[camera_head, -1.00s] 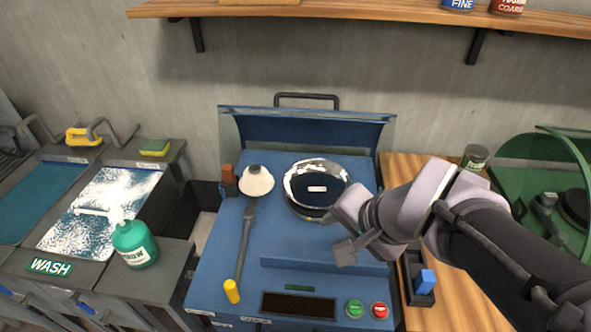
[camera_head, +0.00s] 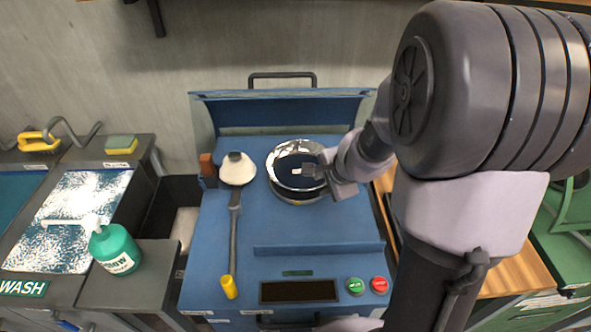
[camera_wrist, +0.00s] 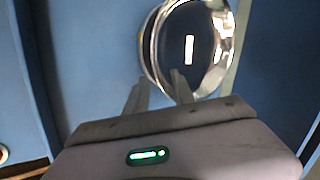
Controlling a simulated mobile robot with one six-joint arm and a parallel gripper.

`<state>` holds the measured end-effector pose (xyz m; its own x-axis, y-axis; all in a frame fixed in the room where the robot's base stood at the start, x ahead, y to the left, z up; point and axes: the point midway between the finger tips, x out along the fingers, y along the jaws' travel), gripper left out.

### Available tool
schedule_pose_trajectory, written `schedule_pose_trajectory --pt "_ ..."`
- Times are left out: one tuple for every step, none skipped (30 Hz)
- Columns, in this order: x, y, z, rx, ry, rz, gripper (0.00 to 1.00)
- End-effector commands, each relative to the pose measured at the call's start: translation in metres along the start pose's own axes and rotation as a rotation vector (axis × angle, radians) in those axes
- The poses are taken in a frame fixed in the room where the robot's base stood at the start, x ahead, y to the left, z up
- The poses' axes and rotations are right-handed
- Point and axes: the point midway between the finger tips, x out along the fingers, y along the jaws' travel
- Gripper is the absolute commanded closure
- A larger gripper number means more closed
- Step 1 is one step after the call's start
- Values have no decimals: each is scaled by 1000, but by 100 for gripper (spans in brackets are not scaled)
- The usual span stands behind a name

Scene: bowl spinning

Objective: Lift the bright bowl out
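The bright bowl (camera_head: 288,166) is shiny and mirror-like, with a dark interior that shows a small white reflection. It sits toward the back right of the blue machine's deck (camera_head: 220,255). My gripper (camera_head: 322,172) is at the bowl's right side, its tips over the rim in the head view. In the wrist view, the bowl (camera_wrist: 207,45) fills the upper middle. There my gripper (camera_wrist: 158,90) has its two fingers apart, one over the near rim and one just outside it. Whether they touch the bowl is not clear. Nothing is held.
A low blue ledge (camera_head: 318,248) and green (camera_head: 355,286) and red (camera_head: 379,285) buttons are in front. The raised hood (camera_head: 290,112) stands behind. A green bottle (camera_head: 114,248) is at left.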

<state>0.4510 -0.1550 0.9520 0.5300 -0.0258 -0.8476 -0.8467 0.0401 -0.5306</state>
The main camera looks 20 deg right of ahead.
Motion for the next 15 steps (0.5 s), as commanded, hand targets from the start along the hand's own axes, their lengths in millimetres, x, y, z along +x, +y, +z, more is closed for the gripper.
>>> schedule_pose_trajectory --pt "10 3 0 0 -1 1 70" --pt "12 2 0 0 -1 1 70" --pt "13 2 0 -1 -1 1 70" --pt "13 1 0 -1 -1 0 70" --pt "13 1 0 -1 -1 0 70" --pt "12 0 0 -1 -1 0 70" --pt "12 0 0 -1 -1 0 70" --pt "12 0 0 -1 -1 0 70" --pt "12 0 0 -1 -1 0 72" --pt "12 0 0 -1 -1 0 78" --pt "12 0 0 -1 -1 0 84" --pt "12 0 0 -1 -1 0 92" --pt "12 0 0 -1 -1 0 98" --pt "12 0 0 -1 -1 0 100" --pt "12 0 0 0 -1 0 100"
